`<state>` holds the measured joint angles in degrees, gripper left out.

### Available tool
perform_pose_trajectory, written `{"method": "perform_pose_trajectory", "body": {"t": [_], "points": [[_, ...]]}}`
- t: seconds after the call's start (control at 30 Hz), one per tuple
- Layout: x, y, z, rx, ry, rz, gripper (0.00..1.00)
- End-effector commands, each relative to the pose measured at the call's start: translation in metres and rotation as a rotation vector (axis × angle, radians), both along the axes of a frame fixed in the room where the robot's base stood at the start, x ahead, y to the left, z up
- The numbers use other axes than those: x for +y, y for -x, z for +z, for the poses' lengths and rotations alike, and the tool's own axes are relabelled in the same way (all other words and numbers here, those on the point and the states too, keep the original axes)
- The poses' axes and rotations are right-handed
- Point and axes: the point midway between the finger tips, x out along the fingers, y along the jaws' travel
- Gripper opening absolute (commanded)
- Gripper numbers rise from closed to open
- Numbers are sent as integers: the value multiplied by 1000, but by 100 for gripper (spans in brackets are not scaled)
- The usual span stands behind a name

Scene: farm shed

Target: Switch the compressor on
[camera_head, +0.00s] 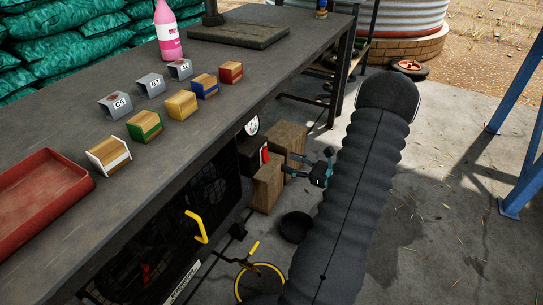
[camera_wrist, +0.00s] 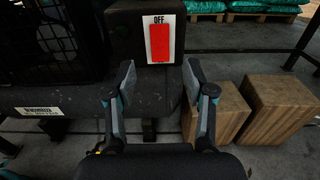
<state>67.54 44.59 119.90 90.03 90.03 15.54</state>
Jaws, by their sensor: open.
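A green round part (camera_wrist: 149,27) sits left of the plate, in shadow. The red switch also shows small in the head view (camera_head: 264,154). My gripper (camera_wrist: 158,85) is open and empty, its fingers spread below and either side of the red rocker, apart from it. In the head view it is beside the wooden blocks (camera_head: 322,168).
Wooden blocks (camera_wrist: 278,108) stand on the floor right of the switch box. The workbench top (camera_head: 215,100) overhangs the compressor and holds small blocks and a red tray (camera_head: 35,195). Concrete at right is mostly clear.

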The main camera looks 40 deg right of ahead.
Motion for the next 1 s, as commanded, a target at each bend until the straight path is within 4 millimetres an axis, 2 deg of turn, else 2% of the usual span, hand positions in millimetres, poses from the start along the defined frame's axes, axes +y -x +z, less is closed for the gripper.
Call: {"method": "perform_pose_trajectory", "body": {"t": [0.2,0.4,0.6,0.87,1.0], "points": [[16,-38,0,0,1,4,54],[25,-61,0,1,1,3,54],[29,-70,0,1,1,1,54],[29,-70,0,1,1,1,54],[29,-70,0,1,1,1,19]]}}
